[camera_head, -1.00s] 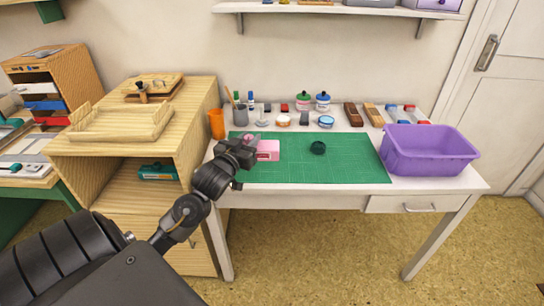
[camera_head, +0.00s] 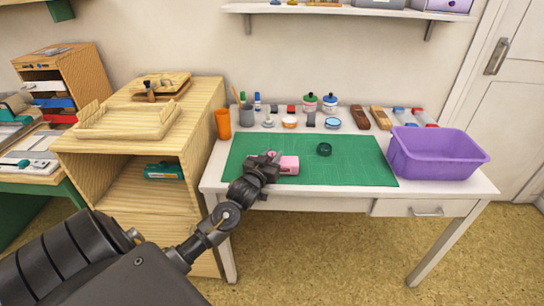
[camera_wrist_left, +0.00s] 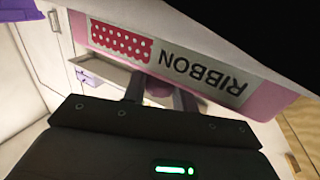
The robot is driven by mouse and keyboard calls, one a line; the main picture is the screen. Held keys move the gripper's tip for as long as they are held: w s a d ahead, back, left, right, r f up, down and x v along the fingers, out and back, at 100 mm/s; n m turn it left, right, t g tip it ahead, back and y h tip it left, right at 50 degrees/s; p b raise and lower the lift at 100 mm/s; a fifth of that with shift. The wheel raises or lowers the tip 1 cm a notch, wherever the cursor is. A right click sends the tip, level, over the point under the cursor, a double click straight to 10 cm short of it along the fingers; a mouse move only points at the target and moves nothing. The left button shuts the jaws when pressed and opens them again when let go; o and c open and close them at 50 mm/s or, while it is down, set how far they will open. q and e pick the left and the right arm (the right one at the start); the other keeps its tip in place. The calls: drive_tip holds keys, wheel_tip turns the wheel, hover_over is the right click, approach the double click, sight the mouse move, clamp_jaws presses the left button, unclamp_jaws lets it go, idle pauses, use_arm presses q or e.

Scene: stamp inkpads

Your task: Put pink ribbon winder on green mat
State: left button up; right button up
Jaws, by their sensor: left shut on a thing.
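The pink ribbon winder (camera_head: 287,165) is at the left part of the green mat (camera_head: 350,174) in the head view. My left gripper (camera_head: 270,162) is shut on it from its left side. In the left wrist view the pink ribbon winder (camera_wrist_left: 195,62) fills the top, with a "RIBBON" label and a red dotted patch, and the fingers (camera_wrist_left: 160,88) meet its lower part. Whether it touches the mat or hangs just above it I cannot tell. My right gripper does not show.
A dark green round object (camera_head: 324,149) lies on the mat, right of the winder. A purple bin (camera_head: 437,160) stands at the table's right end. An orange cup (camera_head: 223,124) and several stamps and ink pots line the back. The mat's right half is clear.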

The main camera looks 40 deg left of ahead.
use_arm(q)
drive_tip(key=o, duration=0.6)
drive_tip(key=shift+f, duration=0.1)
drive_tip(key=o, duration=0.4)
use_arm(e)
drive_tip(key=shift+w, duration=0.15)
use_arm(q)
drive_tip(key=shift+s, duration=0.1)
drive_tip(key=v, duration=1.2)
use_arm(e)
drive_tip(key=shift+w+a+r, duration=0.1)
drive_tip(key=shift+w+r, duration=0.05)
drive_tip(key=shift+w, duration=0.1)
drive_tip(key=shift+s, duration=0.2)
